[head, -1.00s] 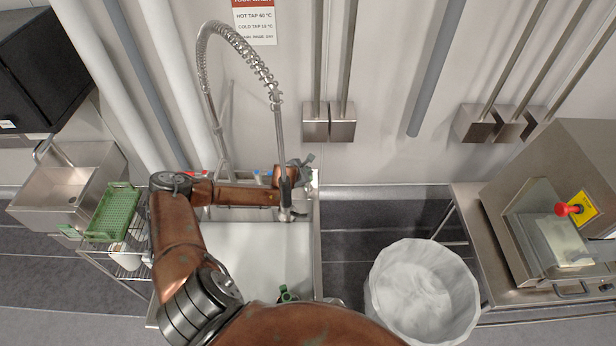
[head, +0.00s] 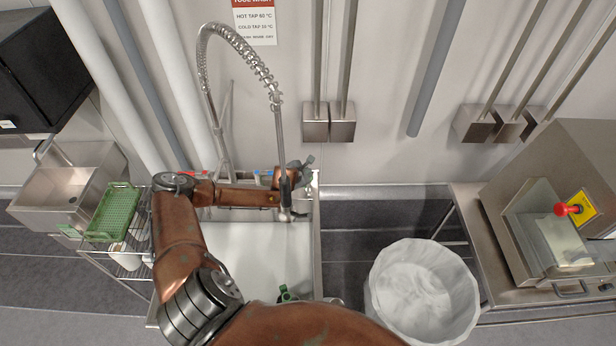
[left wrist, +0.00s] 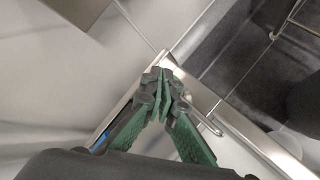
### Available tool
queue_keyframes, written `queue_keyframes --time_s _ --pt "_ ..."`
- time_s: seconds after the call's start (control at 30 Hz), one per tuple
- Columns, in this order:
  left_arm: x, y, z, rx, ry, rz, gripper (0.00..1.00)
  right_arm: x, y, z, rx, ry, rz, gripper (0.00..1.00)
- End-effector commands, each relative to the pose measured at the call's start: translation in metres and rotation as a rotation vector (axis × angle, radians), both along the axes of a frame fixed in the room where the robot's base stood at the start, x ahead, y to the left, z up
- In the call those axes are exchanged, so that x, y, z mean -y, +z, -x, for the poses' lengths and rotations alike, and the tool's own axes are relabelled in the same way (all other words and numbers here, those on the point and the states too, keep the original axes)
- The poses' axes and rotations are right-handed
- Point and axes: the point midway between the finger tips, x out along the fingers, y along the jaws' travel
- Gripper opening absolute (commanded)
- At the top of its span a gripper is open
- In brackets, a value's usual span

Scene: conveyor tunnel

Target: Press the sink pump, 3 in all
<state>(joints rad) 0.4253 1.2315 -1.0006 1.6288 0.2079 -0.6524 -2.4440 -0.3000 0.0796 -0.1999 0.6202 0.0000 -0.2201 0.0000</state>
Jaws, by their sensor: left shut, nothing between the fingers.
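My left arm reaches over the sink (head: 255,250) to its back right corner. My left gripper (head: 303,166) is there, shut and empty, just past the hanging spray hose. In the left wrist view the green-padded fingers (left wrist: 163,78) meet at their tips over the sink's metal rim. I cannot make out the sink pump; the fingers or the arm may hide it. A small dark green part (head: 287,293) shows at the lower middle, perhaps my right gripper, mostly hidden behind my copper-coloured arm.
The spring tap (head: 240,40) arches over the sink, its hose close to my left wrist. A green crate (head: 113,212) sits on a wire rack at left. A lined white bin (head: 422,290) stands right of the sink. A machine with a red knob (head: 562,209) is at far right.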

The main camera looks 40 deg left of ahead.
Motion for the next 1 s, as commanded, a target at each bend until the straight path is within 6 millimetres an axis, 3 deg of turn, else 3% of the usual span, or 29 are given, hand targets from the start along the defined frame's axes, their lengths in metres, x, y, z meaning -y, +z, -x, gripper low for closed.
queue_keyframes --time_s 1.0 --pt "0.0 -0.012 0.0 -0.001 0.001 0.0 0.0 0.0 -0.005 0.001 -0.001 0.0 0.0 0.46"
